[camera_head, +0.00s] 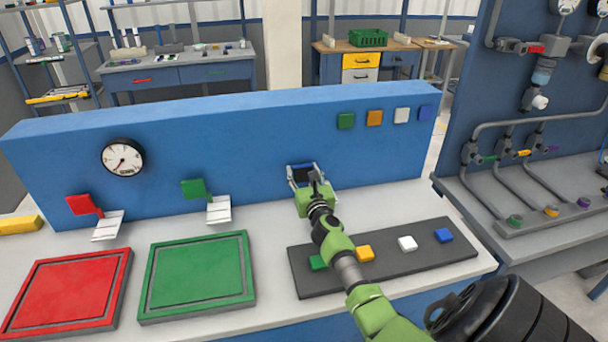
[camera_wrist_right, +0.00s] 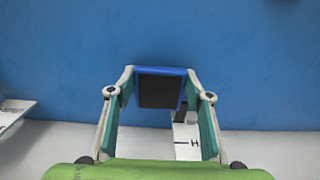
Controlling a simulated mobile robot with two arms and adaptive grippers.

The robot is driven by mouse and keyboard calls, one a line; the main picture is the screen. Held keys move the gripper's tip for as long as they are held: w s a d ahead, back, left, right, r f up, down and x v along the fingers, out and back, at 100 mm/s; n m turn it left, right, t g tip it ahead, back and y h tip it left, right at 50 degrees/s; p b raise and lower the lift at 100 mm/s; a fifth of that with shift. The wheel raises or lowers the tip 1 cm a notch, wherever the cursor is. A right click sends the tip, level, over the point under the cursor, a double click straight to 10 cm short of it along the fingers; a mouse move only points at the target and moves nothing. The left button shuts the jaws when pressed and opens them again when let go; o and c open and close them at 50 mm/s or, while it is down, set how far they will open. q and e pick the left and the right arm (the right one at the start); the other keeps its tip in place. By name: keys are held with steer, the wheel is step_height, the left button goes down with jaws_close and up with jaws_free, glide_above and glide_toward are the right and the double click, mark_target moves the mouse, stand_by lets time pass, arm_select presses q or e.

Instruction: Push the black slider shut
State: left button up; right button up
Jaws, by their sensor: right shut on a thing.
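The black slider (camera_wrist_right: 158,89) shows in the wrist view as a block with a black face and a blue rim, in front of the blue panel (camera_wrist_right: 60,70). In the head view the slider (camera_head: 302,173) is small and partly covered by my gripper. My right gripper (camera_head: 304,176) reaches it from the front. In the wrist view the right gripper's (camera_wrist_right: 160,78) two fingertips bear on the slider's left and right sides. A white marked plate (camera_wrist_right: 187,140) lies below it, partly hidden. My left gripper is not in view.
A red slider (camera_head: 84,205) and a green slider (camera_head: 194,188) are on the panel to the left, beside a dial gauge (camera_head: 122,157). A red tray (camera_head: 66,291), a green tray (camera_head: 197,275) and a dark board (camera_head: 440,263) with coloured blocks lie on the table.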

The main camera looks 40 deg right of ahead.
steer(key=o, duration=1.6)
steer(key=shift+r, duration=0.1)
steer(key=shift+w+d, duration=0.1)
steer(key=shift+w, duration=0.05)
steer(key=v, duration=1.2)
